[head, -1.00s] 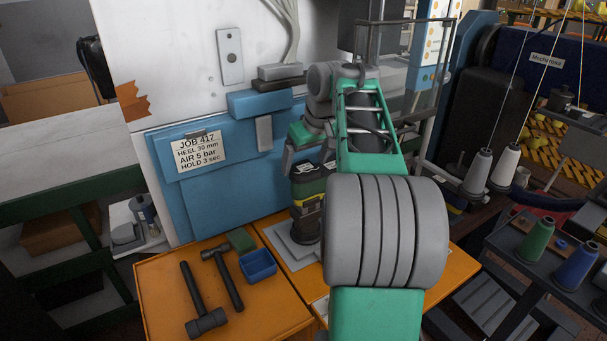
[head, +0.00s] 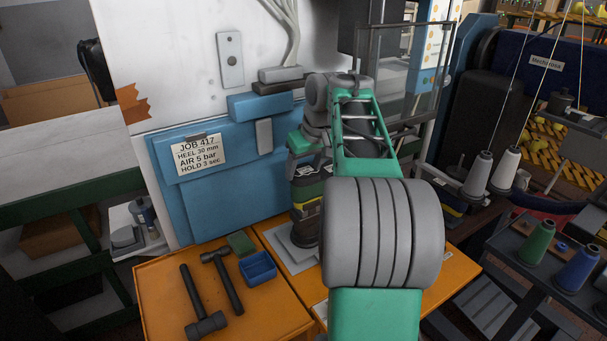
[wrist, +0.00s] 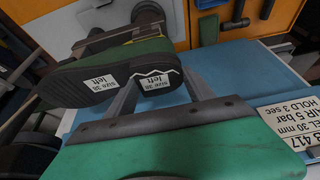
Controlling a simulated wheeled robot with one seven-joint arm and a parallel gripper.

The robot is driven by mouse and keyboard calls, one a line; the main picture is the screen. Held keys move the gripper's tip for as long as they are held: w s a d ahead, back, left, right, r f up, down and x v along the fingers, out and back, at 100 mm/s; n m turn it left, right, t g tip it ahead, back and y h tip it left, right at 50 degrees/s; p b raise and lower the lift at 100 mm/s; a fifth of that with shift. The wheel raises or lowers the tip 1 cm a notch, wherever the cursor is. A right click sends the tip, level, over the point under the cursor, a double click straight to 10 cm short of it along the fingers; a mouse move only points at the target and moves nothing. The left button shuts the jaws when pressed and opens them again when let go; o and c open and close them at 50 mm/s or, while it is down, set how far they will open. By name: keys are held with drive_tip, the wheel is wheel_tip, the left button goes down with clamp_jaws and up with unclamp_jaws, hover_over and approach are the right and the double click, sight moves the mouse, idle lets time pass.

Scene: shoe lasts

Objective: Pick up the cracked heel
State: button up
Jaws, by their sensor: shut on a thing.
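The cracked heel (wrist: 157,80) is black with a white zigzag line and a size label, and shows in the wrist view. My gripper (wrist: 158,88) is shut on it, with one grey finger on each side. A green shoe (wrist: 92,73) with a black sole and a matching label is right beside the heel, sole towards the wrist camera. I cannot tell whether heel and shoe are joined. In the head view my gripper (head: 308,158) is at the shoe's upper end, in front of the blue machine; the heel is hard to make out there.
The orange bench (head: 160,300) carries two hammers (head: 225,280), a blue tray (head: 258,267) and a green block (head: 241,244). The blue machine front (head: 225,190) with a job card (head: 199,152) stands close behind. A clear guard (head: 405,65) is at the right.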

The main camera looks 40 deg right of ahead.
drive_tip(key=shift+c, duration=1.3)
